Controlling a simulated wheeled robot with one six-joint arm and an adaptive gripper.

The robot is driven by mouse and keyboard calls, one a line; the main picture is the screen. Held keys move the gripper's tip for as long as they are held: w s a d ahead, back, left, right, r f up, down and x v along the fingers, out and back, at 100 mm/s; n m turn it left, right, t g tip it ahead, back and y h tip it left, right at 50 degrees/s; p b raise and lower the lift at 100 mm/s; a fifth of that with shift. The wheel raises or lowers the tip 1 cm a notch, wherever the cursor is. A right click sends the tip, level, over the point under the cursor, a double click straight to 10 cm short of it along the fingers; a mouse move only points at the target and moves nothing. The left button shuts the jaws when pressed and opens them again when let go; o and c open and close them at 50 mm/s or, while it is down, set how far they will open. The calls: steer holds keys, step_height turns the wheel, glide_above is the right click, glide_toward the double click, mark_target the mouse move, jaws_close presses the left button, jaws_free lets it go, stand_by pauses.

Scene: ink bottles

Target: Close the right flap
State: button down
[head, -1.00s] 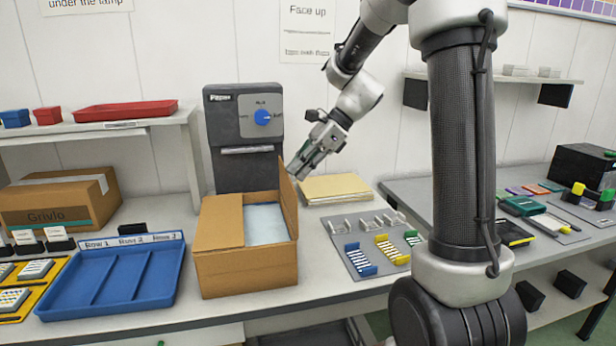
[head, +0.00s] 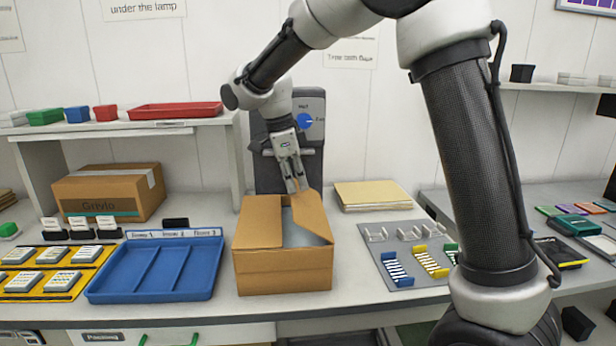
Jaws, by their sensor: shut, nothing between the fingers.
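An open cardboard box (head: 283,272) stands on the bench in the middle of the head view. Its left flap (head: 260,222) lies flat over the left side. Its right flap (head: 312,217) is tilted inward over the opening, not flat, and a wedge of grey contents (head: 298,237) shows between the flaps. My gripper (head: 296,188) is shut and empty, pointing down at the far end of the box by the top of the right flap. I cannot tell whether its fingertips touch the flap.
A blue tray (head: 98,297) with compartments lies left of the box. A grey machine (head: 315,105) stands behind it. A stack of folders (head: 372,195) and a grey mat (head: 378,257) with coloured racks lie to the right. A shelf is at the upper left.

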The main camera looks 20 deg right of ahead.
steer(key=shift+w+a+f+h, duration=0.1)
steer(key=shift+a+f+h, duration=0.2)
steer(key=shift+a+f, duration=0.15)
steer(key=shift+w+a+f, duration=0.1)
steer(key=shift+a+f, duration=0.4)
steer(key=shift+f, duration=0.25)
steer(key=shift+w+a+f, duration=0.1)
steer(key=shift+a+f, duration=0.4)
steer(key=shift+f, duration=0.25)
steer(key=shift+a+f, duration=0.5)
steer(key=shift+f, duration=0.35)
